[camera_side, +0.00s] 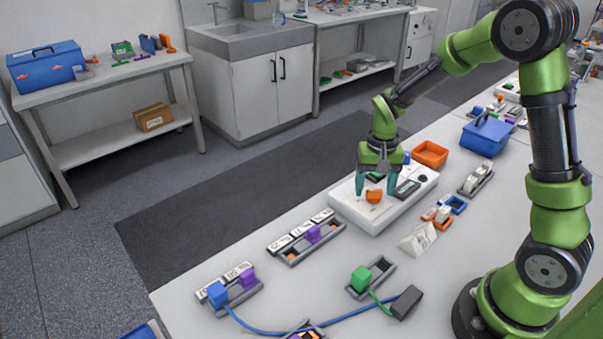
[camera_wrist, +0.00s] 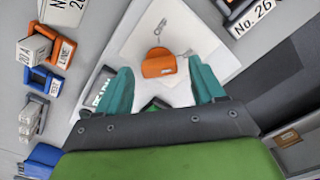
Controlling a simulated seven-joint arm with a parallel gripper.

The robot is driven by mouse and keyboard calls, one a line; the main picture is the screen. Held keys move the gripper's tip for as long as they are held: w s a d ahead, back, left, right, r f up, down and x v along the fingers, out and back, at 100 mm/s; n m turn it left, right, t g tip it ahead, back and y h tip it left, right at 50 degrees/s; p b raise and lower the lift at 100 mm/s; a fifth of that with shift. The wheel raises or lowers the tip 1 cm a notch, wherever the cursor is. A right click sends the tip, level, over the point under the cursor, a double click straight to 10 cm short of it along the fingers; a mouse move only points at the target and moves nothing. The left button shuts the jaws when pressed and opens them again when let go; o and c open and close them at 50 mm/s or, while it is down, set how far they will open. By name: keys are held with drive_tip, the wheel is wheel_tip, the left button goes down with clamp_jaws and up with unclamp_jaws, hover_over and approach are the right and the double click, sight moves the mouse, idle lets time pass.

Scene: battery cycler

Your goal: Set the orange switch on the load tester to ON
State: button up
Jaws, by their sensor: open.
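The load tester (camera_side: 376,221) is a white box with a dark display, standing on the bench in the side view. Its orange switch (camera_side: 374,196) is a rounded knob on the near part of the top face. In the wrist view the orange switch (camera_wrist: 159,63) lies ahead of the fingertips, with marks on the white panel (camera_wrist: 190,28) beyond it. My gripper (camera_side: 376,190) is above the tester with its teal fingers pointing down, one on each side of the switch in the picture. In the wrist view my gripper (camera_wrist: 163,80) is open and empty. Contact with the switch cannot be told.
An orange bin (camera_side: 430,154) and a blue box (camera_side: 487,136) stand behind the tester. A white folded card (camera_side: 418,239) and small battery holders (camera_side: 445,211) stand to its right. Holders with a purple block (camera_side: 313,233) lie at front left.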

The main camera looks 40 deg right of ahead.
wheel_tip(320, 180, up, 17)
idle(0.4)
drive_tip(key=shift+w+f, duration=0.1)
drive_tip(key=s+a+r+n+t+y, duration=0.2)
drive_tip(key=s+a+n+t, duration=0.2)
drive_tip(key=s+a+t, duration=0.3)
drive_tip(key=s+a, duration=0.3)
drive_tip(key=s, duration=0.3)
drive_tip(key=shift+a+r, duration=0.15)
drive_tip(key=shift+a, duration=0.05)
